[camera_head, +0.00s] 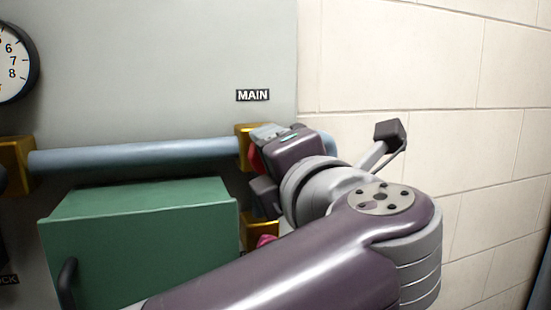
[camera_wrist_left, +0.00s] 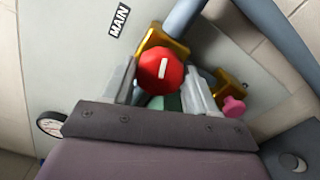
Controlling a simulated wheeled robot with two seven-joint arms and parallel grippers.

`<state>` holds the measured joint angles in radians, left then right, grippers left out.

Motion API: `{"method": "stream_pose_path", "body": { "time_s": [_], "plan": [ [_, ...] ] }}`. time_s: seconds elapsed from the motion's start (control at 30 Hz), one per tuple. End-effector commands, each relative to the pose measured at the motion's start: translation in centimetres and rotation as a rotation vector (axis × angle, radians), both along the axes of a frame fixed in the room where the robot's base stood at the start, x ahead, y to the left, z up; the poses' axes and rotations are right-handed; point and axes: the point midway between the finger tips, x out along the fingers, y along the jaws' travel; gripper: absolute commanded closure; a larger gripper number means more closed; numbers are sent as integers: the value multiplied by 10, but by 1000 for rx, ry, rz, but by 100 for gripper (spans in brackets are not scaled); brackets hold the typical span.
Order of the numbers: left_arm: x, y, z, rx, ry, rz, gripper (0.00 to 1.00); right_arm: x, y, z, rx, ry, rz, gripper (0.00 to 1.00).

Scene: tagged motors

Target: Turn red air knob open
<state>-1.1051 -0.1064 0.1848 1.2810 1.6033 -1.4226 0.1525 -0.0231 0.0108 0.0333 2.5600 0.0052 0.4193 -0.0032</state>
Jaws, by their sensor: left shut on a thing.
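The red knob (camera_wrist_left: 161,72), with a short white mark on its face, sits between the two fingers of my left gripper (camera_wrist_left: 163,80) in the left wrist view. The fingers are shut on it, one on each side. In the head view my left gripper (camera_head: 270,142) is at the gold fitting (camera_head: 243,133) below the MAIN label (camera_head: 253,95). Only a sliver of the red knob (camera_head: 255,160) shows there; the gripper hides the rest. My right gripper is in neither view.
A blue pipe (camera_head: 130,155) runs left from the fitting. A green box (camera_head: 140,240) with a dark handle juts out below it. A pink knob (camera_wrist_left: 233,106) is close beside the gripper. A round gauge (camera_head: 15,62) is at upper left. A block wall (camera_head: 410,60) is at right.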

Motion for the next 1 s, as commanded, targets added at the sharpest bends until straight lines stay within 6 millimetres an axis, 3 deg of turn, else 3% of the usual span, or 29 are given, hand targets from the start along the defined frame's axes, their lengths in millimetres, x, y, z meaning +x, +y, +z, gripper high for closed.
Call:
{"method": "stream_pose_path", "body": {
  "time_s": [0.5, 1.0],
  "plan": [
    [0, 1, 2, 305, 96, 1, 73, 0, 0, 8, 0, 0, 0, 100],
    [0, 1, 2, 364, 114, 2, 73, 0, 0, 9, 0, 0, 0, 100]
  ]
}}
